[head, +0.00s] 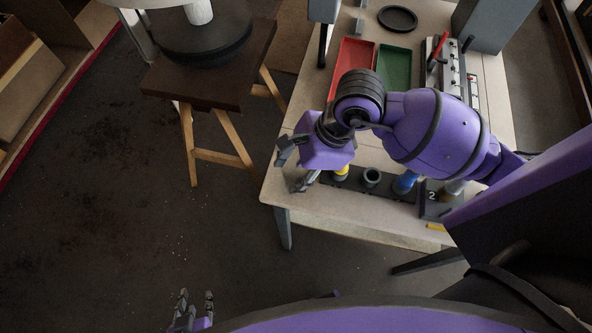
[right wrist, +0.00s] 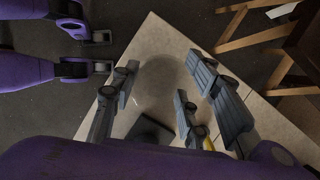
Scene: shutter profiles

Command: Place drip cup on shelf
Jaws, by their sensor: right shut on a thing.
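My right gripper (head: 293,168) hangs over the near left corner of the workbench, its fingers spread. In the right wrist view its fingers (right wrist: 163,95) stand wide around a faint, round, see-through shape (right wrist: 164,78), which I take to be the drip cup; its outline is hard to make out. The head view does not show this cup clearly. My left gripper (head: 194,307) is low at the bottom edge of the head view, fingers apart and empty, away from the bench. I cannot tell which surface is the shelf.
The bench (head: 365,222) carries a dark rack (head: 388,188) with yellow, dark and blue pieces, a red tray (head: 350,68) and a green tray (head: 394,66). A wooden stool (head: 175,88) with a dark round base stands left of it. Open floor lies front left.

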